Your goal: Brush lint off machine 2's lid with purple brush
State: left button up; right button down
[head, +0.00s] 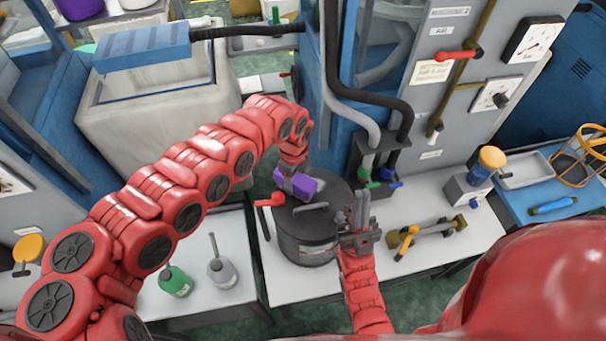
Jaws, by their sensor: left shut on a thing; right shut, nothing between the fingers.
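The purple brush (303,186) is in my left gripper (290,172), which is shut on it above the back left part of a dark round lid (322,222). The lid tops a dark grey drum (306,250) with a handle bar across it; the drum's label is too small to read, so I cannot tell its machine number. Whether the brush touches the lid is unclear. I can make out no lint. My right gripper (360,211) is shut and empty, fingers pointing up, in front of the lid's right side.
A red lever (268,201) stands at the drum's left. A yellow-handled tool (406,241) lies on the right bench. Black and grey hoses run down behind the drum to a valve block (375,166).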

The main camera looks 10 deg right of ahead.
pick_arm(q)
jog(key=shift+s+a+f+p, duration=0.1)
jog(key=shift+a+p, duration=0.35)
jog(key=shift+a, duration=0.55)
jog(key=shift+d, duration=0.2)
jog(key=d+b, duration=0.2)
jog(key=b, duration=0.1)
jog(key=shift+w+d+f+b, duration=0.1)
jog(key=shift+w+d+b, duration=0.1)
jog(key=shift+d+b, duration=0.15)
jog(key=shift+d+r, duration=0.2)
jog(key=shift+d, duration=0.3)
jog(key=d+b, duration=0.2)
jog(key=b, duration=0.2)
jog(key=shift+d+f, duration=0.25)
jog(key=shift+d, duration=0.15)
jog(key=shift+d+r+b, duration=0.2)
jog(key=shift+d+b, duration=0.2)
jog(key=shift+d, duration=0.1)
jog(key=d+b, duration=0.2)
jog(key=shift+d+f+b, duration=0.1)
jog(key=shift+d+b, duration=0.25)
jog(key=shift+b, duration=0.05)
jog(key=shift+d, duration=0.3)
jog(key=shift+w+d+r, duration=0.1)
jog(key=shift+d+r, duration=0.1)
jog(key=shift+r, duration=0.05)
